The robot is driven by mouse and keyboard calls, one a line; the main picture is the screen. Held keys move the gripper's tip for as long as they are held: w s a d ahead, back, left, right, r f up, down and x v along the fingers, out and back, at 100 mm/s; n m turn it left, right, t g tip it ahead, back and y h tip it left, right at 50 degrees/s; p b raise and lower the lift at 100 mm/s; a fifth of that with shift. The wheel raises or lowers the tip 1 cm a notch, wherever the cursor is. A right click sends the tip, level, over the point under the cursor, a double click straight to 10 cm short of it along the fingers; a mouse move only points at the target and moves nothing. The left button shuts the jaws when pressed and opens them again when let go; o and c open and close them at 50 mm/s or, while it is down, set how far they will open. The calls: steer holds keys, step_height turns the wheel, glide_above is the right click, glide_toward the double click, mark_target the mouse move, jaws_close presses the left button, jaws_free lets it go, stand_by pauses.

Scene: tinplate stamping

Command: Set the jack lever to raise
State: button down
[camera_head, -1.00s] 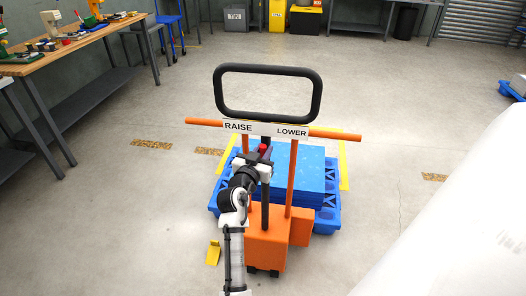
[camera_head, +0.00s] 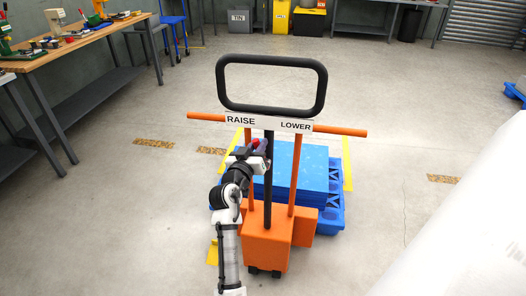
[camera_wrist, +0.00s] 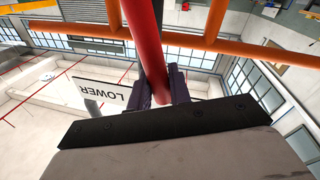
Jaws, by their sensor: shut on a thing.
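The orange pallet jack (camera_head: 265,242) stands upright with a black loop handle (camera_head: 272,84) on top. A white label plate (camera_head: 268,123) across it reads RAISE at left and LOWER at right. The red jack lever (camera_head: 257,143) is just below the plate, left of the black centre post, under the RAISE side. My gripper (camera_head: 256,151) is shut on the lever. In the wrist view the red lever (camera_wrist: 146,45) runs up between my gripper's fingers (camera_wrist: 160,85), with the LOWER word beside it. The fingertips are partly hidden in the head view.
A blue pallet (camera_head: 330,207) with a blue stack (camera_head: 302,172) is behind the jack. An orange crossbar (camera_head: 340,131) sticks out either side. A wooden workbench (camera_head: 85,45) stands at left. A large white surface (camera_head: 465,225) fills the lower right. Floor on the left is clear.

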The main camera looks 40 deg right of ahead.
steer(key=shift+w+a+f+n+t+b, duration=0.15)
steer(key=shift+w+a+f+n+b, duration=0.25)
steer(key=shift+n, duration=0.45)
steer(key=shift+w+a+f+n+t+b, duration=0.15)
steer(key=shift+w+a+n+b, duration=0.25)
steer(key=shift+n, duration=0.5)
steer(key=shift+w+a+f+n+t+b, duration=0.1)
steer(key=shift+w+a+f+n+b, duration=0.3)
steer(key=shift+n+b, duration=0.35)
steer(key=shift+d+r, duration=0.1)
steer(key=c, duration=1.3)
jaws_free()
steer(key=shift+w, duration=0.1)
steer(key=shift+c, duration=0.2)
steer(key=b+v, duration=0.3)
steer(key=v, duration=1)
steer(key=shift+s+a+f, duration=0.2)
steer(key=shift+a+f, duration=0.05)
steer(key=shift+a, duration=0.1)
